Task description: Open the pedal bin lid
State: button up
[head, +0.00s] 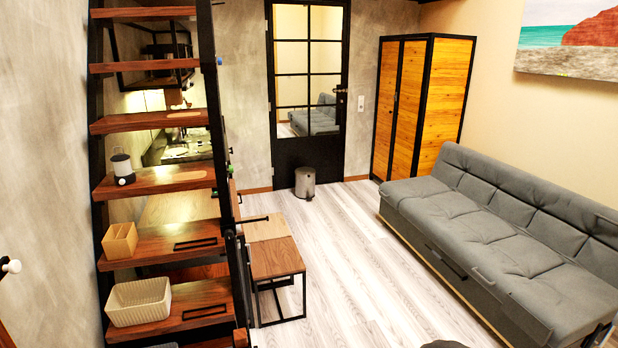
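The pedal bin (305,184) is a small grey metal cylinder with a darker top. It stands upright on the floor at the far end of the room, in front of the black-framed glass door. Its lid looks shut, but it is small at this distance, and I cannot make out the pedal. My gripper is not in view.
Wooden stairs (155,181) with a black frame rise at the left, holding a white basket (138,301). A small wooden table (275,258) stands beside them. A grey sofa (490,235) lines the right wall; a wooden wardrobe (425,105) stands behind. Pale floor (345,235) between is clear.

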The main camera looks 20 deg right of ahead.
aim_at(303, 171)
jog(key=i+l+z, duration=0.35)
jog(key=i+l, duration=0.45)
jog(key=i+l+z, duration=0.3)
jog(key=i, duration=0.85)
jog(key=i+j+z, duration=0.15)
jog(key=i+z, duration=0.2)
jog(key=i, duration=0.8)
jog(key=i+u, duration=0.25)
jog(key=i, duration=0.3)
jog(key=i+u, duration=0.2)
jog(key=i, duration=0.35)
jog(key=i+l+u, duration=0.1)
jog(key=i+u, duration=0.15)
jog(key=i, duration=0.3)
jog(key=i+l+u, duration=0.2)
jog(key=i, duration=0.35)
jog(key=i+j, duration=0.1)
jog(key=i, duration=0.6)
jog(key=i+j+z, duration=0.1)
jog(key=i, duration=0.6)
jog(key=i+j, duration=0.15)
jog(key=i, duration=0.55)
jog(key=i+j+z, duration=0.15)
jog(key=i, duration=0.15)
jog(key=i+j+z, duration=0.15)
jog(key=i, duration=0.15)
